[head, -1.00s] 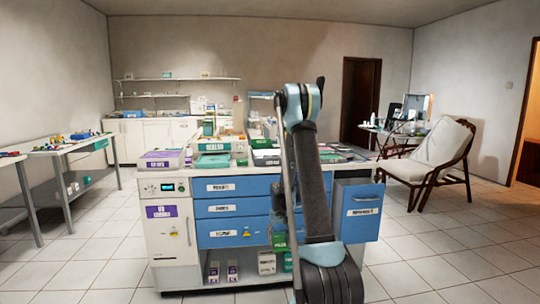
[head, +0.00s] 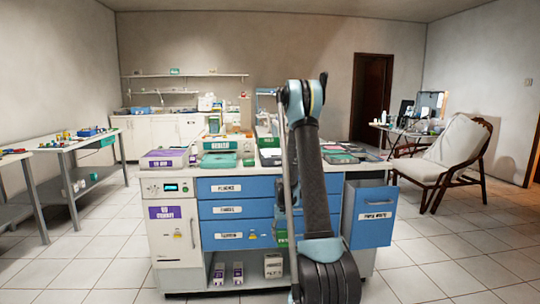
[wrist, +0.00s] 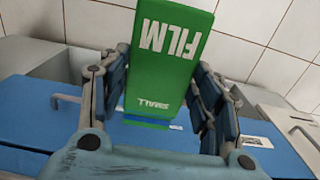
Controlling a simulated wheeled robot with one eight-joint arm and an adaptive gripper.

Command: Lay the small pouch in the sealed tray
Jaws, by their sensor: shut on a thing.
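My gripper (wrist: 160,85) is shut on a green pouch or box (wrist: 172,50) marked "FILM" and "SMALL" in the wrist view. Its fingers press on both sides, and the lettering is upside down. In the head view a strip of green (head: 282,239), probably this pouch, shows beside my arm, in front of the blue drawers. The gripper itself is mostly hidden there. Several trays stand on the counter. One at the back has a green label (head: 218,145), too small to read surely. A green tray (head: 217,161) and a dark one (head: 270,157) stand in front.
The cart has blue drawers (head: 232,210) and a blue bin (head: 375,213) at its right. A purple-labelled box (head: 164,158) sits at the counter's left. Boxes stand on the low shelf (head: 238,273). A side table (head: 66,143) is at left, a chair (head: 445,160) at right. Floor is open.

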